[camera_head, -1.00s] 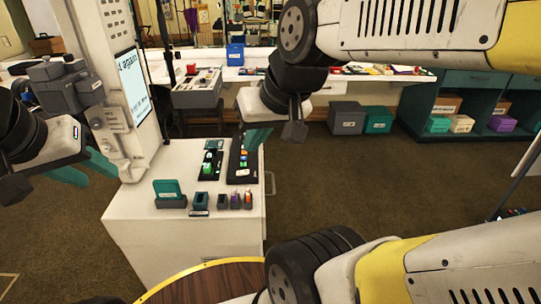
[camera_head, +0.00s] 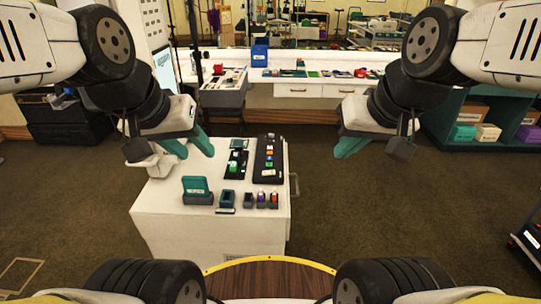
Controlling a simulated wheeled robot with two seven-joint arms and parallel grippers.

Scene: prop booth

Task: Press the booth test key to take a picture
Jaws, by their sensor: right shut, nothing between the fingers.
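A white cabinet (camera_head: 165,212) stands ahead, with two black key panels on top. The left panel (camera_head: 236,172) has a green button (camera_head: 234,163). The longer right panel (camera_head: 268,172) has several small coloured keys. I cannot tell which is the test key. The white booth post with a lit screen (camera_head: 163,68) is partly hidden behind my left arm. My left gripper (camera_head: 190,146) has its teal fingers apart, empty, near the cabinet's back left corner. My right gripper (camera_head: 350,144) is shut and empty, to the right of the cabinet.
On the cabinet's front stand a teal card holder (camera_head: 196,190) and several small dark holders. A round wooden top (camera_head: 268,280) is close in front of me. A white counter (camera_head: 310,88) runs along the back.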

